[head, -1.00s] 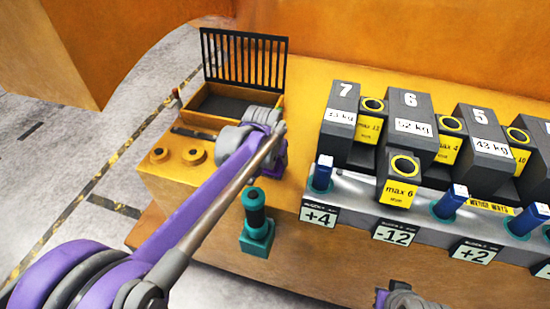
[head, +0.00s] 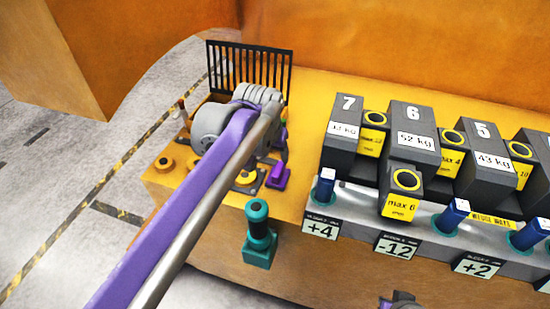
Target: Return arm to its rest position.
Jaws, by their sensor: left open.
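My left arm comes in from the lower left and reaches over the left end of the yellow bench (head: 320,85). Its left gripper (head: 267,176) points down, open, with purple fingertips low over the bench top. The grey wrist hides part of the gripper, and I see nothing held in it. A small grey and purple part of mine shows at the bottom edge, right of centre. My right gripper's fingers are not visible.
A black barred rack (head: 250,66) stands behind my wrist. Yellow-ringed knobs (head: 165,163) lie left of the gripper, and a teal post (head: 258,225) stands in front. Dark numbered weight blocks (head: 413,135) fill the right side, with blue handles (head: 325,186) before them.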

